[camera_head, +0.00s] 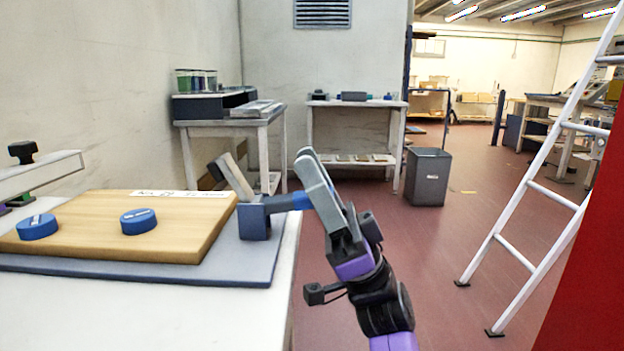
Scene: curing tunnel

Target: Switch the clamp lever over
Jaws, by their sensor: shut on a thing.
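The clamp has a dark blue block (254,222) at the right edge of the grey base plate (150,272). A blue lever (283,203) reaches from the block to the right, roughly level. A beige-grey arm (236,180) rises from the block and tilts up to the left, beside the wooden board (105,222). My gripper (309,192) comes in from the lower right and is shut on the outer end of the blue lever. The fingers hide that end.
Two blue round discs (138,221) lie on the board, one bearing white lettering. A pale bar with a black knob (23,152) stands at far left. Beyond are a side table (236,122), a grey bin (427,177) and a white ladder (545,180). The red floor between is clear.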

